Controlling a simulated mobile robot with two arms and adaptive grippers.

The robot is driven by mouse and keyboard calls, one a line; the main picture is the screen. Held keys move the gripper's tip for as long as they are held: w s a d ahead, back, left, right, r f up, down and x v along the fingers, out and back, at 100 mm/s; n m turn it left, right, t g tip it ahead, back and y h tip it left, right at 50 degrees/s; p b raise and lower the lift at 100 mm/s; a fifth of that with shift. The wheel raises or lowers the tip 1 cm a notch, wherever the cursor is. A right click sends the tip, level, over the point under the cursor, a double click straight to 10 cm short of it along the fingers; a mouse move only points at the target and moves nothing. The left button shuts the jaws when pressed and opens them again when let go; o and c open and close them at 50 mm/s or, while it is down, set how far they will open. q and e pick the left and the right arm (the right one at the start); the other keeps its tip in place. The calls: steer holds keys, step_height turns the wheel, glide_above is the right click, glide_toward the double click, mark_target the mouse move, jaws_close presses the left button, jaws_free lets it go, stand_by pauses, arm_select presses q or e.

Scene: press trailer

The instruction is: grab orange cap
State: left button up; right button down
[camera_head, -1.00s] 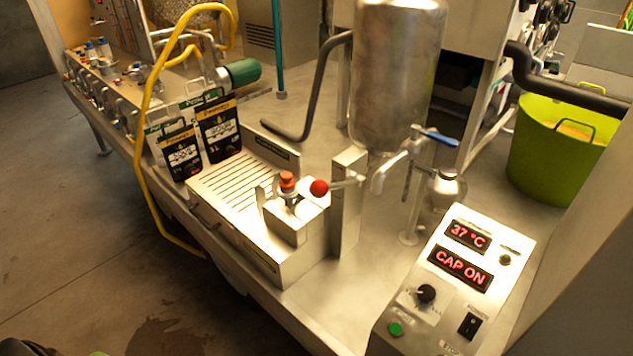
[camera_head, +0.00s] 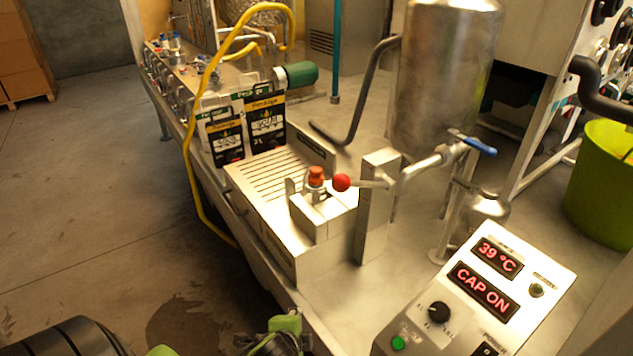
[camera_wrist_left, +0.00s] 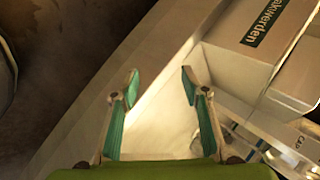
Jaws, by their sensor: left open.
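The orange cap (camera_head: 316,176) sits on top of the small metal block of the filling station, beside the red ball knob (camera_head: 341,182) of the lever. My left gripper (camera_wrist_left: 160,84) is open and empty in the left wrist view, over the pale edge of the bench. In the head view, part of my left gripper shows at the bottom, in front of and below the filling station and well apart from the cap; its fingertips are not clear there. The cap does not show in the left wrist view. My right gripper is not in view.
Black juice bags (camera_head: 266,122) stand behind the slotted tray (camera_head: 262,176). A steel tank (camera_head: 447,80) and blue-handled tap (camera_head: 479,146) stand to the right. The control panel (camera_head: 527,281) reads 39 °C and CAP ON. A yellow hose (camera_head: 187,160) hangs over the bench's left edge.

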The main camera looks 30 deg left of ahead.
arm_select(q)
steer(key=w+a+r+m+t+y, duration=0.2)
steer(key=w+a+r+m+t, duration=0.2)
steer(key=w+a+r+m, duration=0.35)
steer(key=m+t+y, duration=0.2)
steer(key=m+t, duration=0.3)
steer(key=m, duration=0.8)
glide_toward(315, 173)
steer(key=x, duration=0.5)
steer(key=shift+w+a, duration=0.15)
steer(key=shift+w, duration=0.05)
steer(key=shift+x, duration=0.8)
steer(key=shift+h, duration=0.3)
steer(key=x, duration=0.4)
steer(key=shift+w+a+p, duration=0.15)
steer(key=shift+w+p, duration=0.15)
jaws_close()
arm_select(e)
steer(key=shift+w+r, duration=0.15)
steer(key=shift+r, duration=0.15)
